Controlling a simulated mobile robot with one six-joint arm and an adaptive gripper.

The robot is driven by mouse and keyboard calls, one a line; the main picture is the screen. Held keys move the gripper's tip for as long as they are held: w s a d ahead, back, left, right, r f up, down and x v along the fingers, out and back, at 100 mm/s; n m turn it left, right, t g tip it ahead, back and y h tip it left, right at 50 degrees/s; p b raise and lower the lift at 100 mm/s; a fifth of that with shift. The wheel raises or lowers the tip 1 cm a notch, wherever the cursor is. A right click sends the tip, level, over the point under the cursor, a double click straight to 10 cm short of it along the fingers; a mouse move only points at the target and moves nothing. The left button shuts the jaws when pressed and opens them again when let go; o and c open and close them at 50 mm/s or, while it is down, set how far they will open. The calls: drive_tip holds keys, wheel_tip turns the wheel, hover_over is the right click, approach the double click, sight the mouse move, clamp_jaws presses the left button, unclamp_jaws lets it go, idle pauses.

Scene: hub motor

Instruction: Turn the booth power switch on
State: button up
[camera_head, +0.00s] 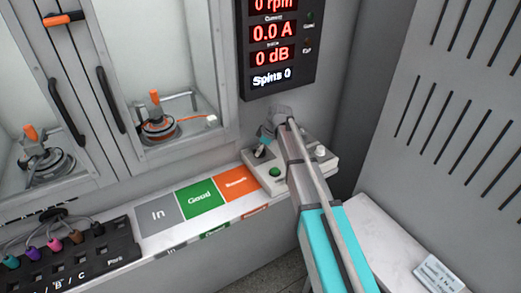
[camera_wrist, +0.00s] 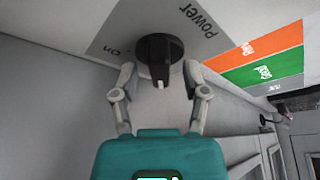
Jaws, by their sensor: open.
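The power switch is a round black knob (camera_wrist: 160,50) with a raised grip bar, on a grey label plate (camera_wrist: 110,40) marked "Power" and "on". The bar points down in the wrist view, towards my gripper, while the "on" mark lies to the left of the knob. My gripper (camera_wrist: 160,76) is open, with one finger on each side of the bar; I cannot tell whether either finger touches it. In the head view my gripper (camera_head: 272,132) is at the shelf's right end, by the control box, and the knob is not clear there.
The control box (camera_head: 258,176) carries a green button (camera_head: 275,172) and a pale knob (camera_head: 320,152). Left of it are In, Good (camera_head: 201,197) and orange tiles, then a black tray (camera_head: 75,265). A display (camera_head: 275,45) hangs above; a slotted wall (camera_head: 450,120) stands right.

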clamp_jaws()
drive_tip(key=shift+m, duration=0.4)
drive_tip(key=m, duration=0.1)
drive_tip(key=m+t, duration=0.1)
drive_tip(key=m, duration=0.1)
drive_tip(key=shift+s+m+t+h, duration=0.15)
drive_tip(key=shift+m+t+h, duration=0.15)
drive_tip(key=shift+h, duration=0.1)
drive_tip(key=m+t+h, duration=0.1)
drive_tip(key=m, duration=0.3)
drive_tip(key=shift+a, duration=0.1)
drive_tip(key=m+h, duration=0.1)
drive_tip(key=m, duration=0.1)
drive_tip(key=m+t, duration=0.1)
drive_tip(key=m, duration=0.2)
drive_tip(key=shift+h, duration=0.4)
drive_tip(key=shift+m+h, duration=0.8)
drive_tip(key=shift+m, duration=1.5)
